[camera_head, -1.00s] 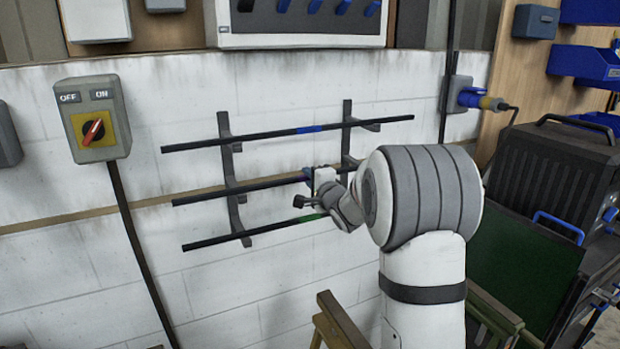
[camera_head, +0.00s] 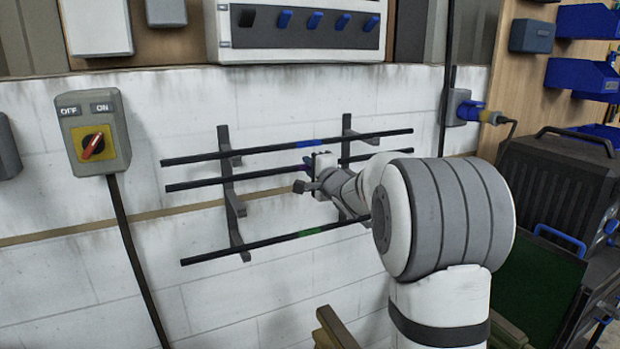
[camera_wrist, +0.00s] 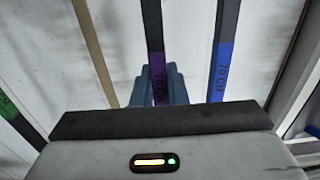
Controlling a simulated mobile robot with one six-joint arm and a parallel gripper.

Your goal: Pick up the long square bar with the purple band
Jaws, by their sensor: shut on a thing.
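The long dark square bar with the purple band (camera_wrist: 157,78) runs up the middle of the wrist view. In the head view this bar (camera_head: 200,183) is the middle one of three, just below the top bar and apart from it. My gripper (camera_head: 307,166) is shut on it at the purple band, which is mostly hidden there. In the wrist view the blue-grey fingers (camera_wrist: 174,84) sit at the band. The bar looks raised above the rack's middle hooks and stays close to the rack.
A bar with a blue band (camera_head: 307,143) lies on the top hooks, close above. A bar with a green band (camera_head: 310,232) lies on the bottom hooks. The dark rack uprights (camera_head: 229,190) stand on the white wall. A switch box (camera_head: 93,133) hangs at left.

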